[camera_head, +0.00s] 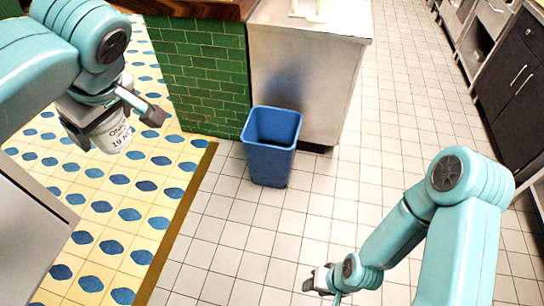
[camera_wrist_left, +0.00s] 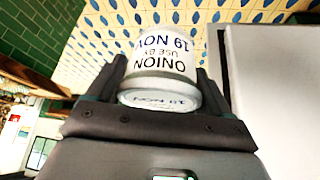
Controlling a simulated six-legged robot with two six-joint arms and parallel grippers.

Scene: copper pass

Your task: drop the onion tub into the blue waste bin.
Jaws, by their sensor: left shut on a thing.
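The onion tub (camera_head: 112,132) is a small white tub with a label reading ONION and 19 NOV. My left gripper (camera_head: 115,117) is shut on it and holds it above the patterned floor at the left. In the left wrist view the tub (camera_wrist_left: 160,62) sits between the two dark fingers of the left gripper (camera_wrist_left: 160,85). The blue waste bin (camera_head: 270,146) stands upright on the white tiles, to the right of the tub and apart from it. Its top is open. My right gripper (camera_head: 322,281) is low at the front; its finger gap is unclear.
A green-tiled counter (camera_head: 205,70) and a pale cabinet (camera_head: 306,75) stand behind the bin. A grey surface (camera_head: 30,235) is at the lower left. Dark cabinets (camera_head: 505,75) line the right. White-tiled floor (camera_head: 240,235) in front of the bin is clear.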

